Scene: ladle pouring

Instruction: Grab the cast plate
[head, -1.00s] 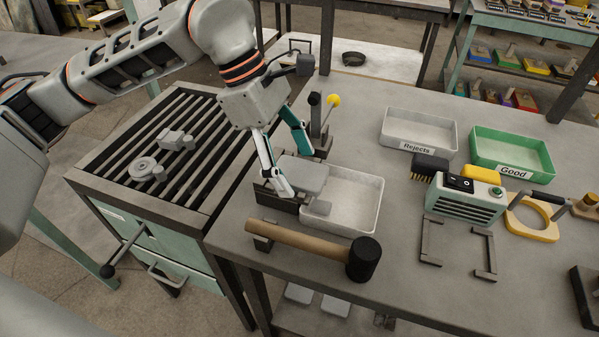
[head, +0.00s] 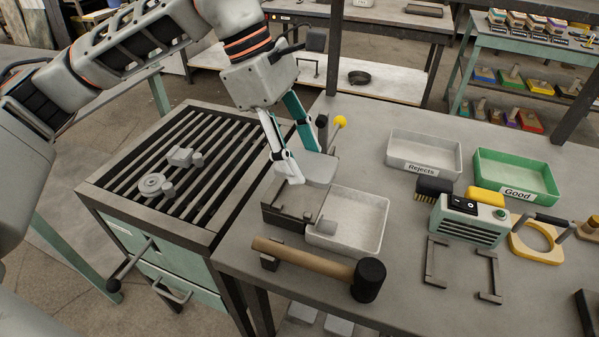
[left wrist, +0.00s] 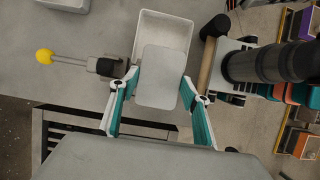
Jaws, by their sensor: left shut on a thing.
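The cast plate (head: 319,169) is a flat grey piece with rounded corners. My left gripper (head: 303,163) is shut on its two sides and holds it above the back of a dark grey block fixture (head: 284,209). In the left wrist view the plate (left wrist: 158,77) lies between the two fingers, overlapping the light tray behind it. A small grey stub (head: 325,226) is at the fixture's right side, by the tray's left edge, apart from the plate. My right gripper is not in view.
The light tray (head: 374,218) is right of the fixture. A mallet (head: 368,279) lies in front. A lever with a yellow knob (head: 340,122) stands behind the plate. Rejects (head: 425,148) and Good (head: 520,170) bins are at right. Castings (head: 152,184) lie on the slatted grate.

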